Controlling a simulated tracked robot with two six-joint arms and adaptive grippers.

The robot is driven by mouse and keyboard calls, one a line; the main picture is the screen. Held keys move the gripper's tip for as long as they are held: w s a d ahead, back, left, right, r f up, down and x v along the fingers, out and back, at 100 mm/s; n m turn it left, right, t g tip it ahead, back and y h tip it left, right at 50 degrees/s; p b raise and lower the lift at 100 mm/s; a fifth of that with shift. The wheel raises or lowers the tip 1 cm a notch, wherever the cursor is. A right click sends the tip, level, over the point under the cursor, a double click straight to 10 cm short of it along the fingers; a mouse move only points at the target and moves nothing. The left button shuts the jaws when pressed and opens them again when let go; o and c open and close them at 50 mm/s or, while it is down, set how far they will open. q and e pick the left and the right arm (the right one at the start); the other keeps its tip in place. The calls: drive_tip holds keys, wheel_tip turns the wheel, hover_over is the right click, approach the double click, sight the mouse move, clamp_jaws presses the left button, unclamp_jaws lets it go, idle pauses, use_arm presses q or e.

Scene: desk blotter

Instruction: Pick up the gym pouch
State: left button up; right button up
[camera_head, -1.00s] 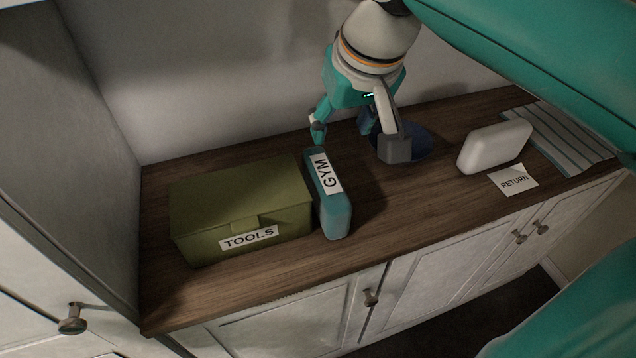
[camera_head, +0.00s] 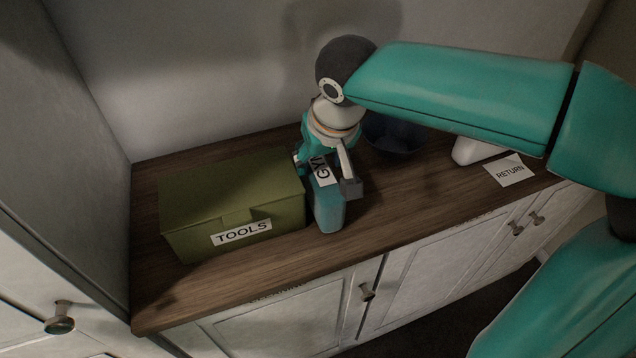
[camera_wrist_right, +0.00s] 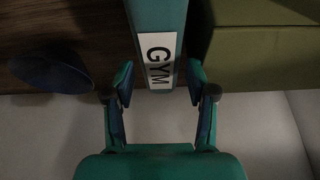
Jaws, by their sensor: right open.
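The gym pouch (camera_head: 329,214) is a teal, upright, narrow block with a white GYM label on top. It stands on the wooden counter close beside the green tools box. My right gripper (camera_head: 325,172) is over the pouch's far part, fingers open to either side of it, hiding part of the label. In the right wrist view, the pouch (camera_wrist_right: 158,20) reaches down between the two open fingertips of my right gripper (camera_wrist_right: 160,82), with gaps showing on both sides. My left gripper is not in view.
The green tools box (camera_head: 230,195) stands immediately left of the pouch. A dark blue bowl (camera_head: 395,134) is behind to the right, partly behind my arm. A white object (camera_head: 470,151) and a RETURN card (camera_head: 510,171) lie further right. The counter front is clear.

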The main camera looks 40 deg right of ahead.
drive_tip(key=shift+w+f, duration=0.2)
drive_tip(key=shift+f, duration=0.3)
clamp_jaws()
drive_tip(key=shift+r, duration=0.1)
